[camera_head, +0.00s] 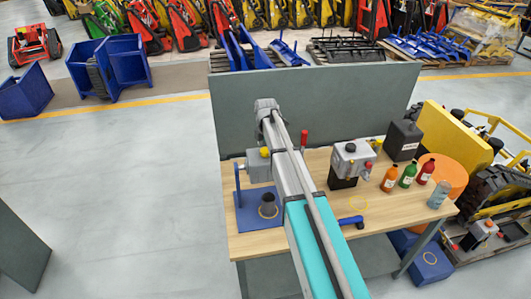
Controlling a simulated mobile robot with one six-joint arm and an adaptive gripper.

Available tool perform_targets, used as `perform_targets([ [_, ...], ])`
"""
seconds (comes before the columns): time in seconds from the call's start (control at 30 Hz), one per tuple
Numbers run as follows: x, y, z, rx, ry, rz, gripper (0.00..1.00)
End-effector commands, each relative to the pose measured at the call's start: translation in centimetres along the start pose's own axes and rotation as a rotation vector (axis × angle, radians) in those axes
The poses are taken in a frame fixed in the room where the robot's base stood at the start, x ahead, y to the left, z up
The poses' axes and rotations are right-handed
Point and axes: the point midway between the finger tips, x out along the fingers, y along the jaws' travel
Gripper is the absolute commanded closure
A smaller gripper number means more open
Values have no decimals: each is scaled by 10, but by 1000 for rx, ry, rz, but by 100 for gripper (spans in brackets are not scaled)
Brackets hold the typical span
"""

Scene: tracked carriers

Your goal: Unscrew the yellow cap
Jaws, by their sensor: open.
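A small yellow cap (265,151) shows on top of a grey box (257,166), just left of my arm. The cap looks seated on the box; how tightly it is fastened cannot be seen. My arm reaches over the wooden table (260,244) from the bottom of the view. Its far grey joint is beyond and above the cap. My gripper cannot be made out in this view. The arm may hide part of the grey box's right side.
A blue stand (245,218) with a dark cup-shaped piece (268,206) is in front. Right of my arm are a grey-and-black unit (349,162), several bottles, a black canister (403,140) and a blue handle (351,220). A dark panel (340,97) stands behind the table.

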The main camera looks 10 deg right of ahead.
Motion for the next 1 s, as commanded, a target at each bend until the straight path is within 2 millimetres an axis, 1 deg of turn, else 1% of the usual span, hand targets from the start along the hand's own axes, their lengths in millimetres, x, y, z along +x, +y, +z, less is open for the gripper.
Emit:
perform_targets([
  [0.23,0,0,0,112,0,0,3],
  [1.0,0,0,0,720,0,0,3],
])
